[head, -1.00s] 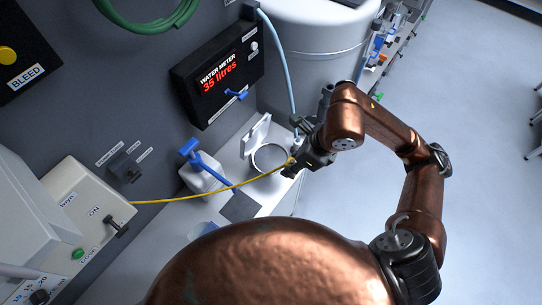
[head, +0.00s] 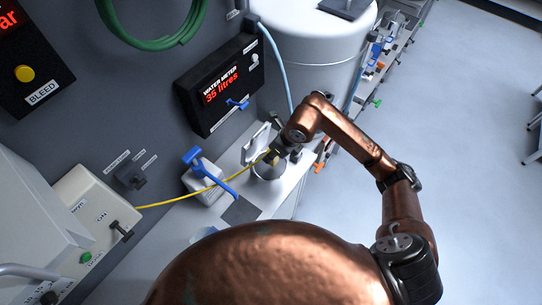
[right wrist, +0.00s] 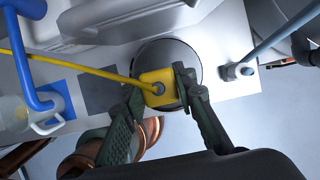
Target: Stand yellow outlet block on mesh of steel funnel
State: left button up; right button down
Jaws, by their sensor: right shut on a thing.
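The yellow outlet block (right wrist: 158,88), with a yellow hose running from it, is between the fingers of my right gripper (right wrist: 160,98) in the right wrist view. The gripper is shut on it. The steel funnel (right wrist: 166,50) shows as a dark round opening behind the block. The block overlaps the lower part of the opening; I cannot tell if it touches the mesh. In the head view my right gripper (head: 275,155) is over the funnel (head: 265,171) and hides part of it. My left gripper is not in view.
The yellow hose (head: 172,201) runs left to a white box (head: 92,212). A pale blue hose (right wrist: 275,42) meets the ledge on the right. A white tank (head: 310,45) stands behind.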

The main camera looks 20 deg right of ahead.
jog(key=shift+w+a+f, duration=0.1)
jog(key=shift+w+f, duration=0.1)
jog(key=f, duration=0.1)
jog(key=f+p, duration=0.1)
jog(key=f, duration=0.1)
jog(key=shift+w, duration=0.35)
jog(key=shift+f+p, duration=0.3)
jog(key=shift+f, duration=0.15)
jog(key=shift+f, duration=0.15)
jog(key=c, duration=1.6)
grip_release()
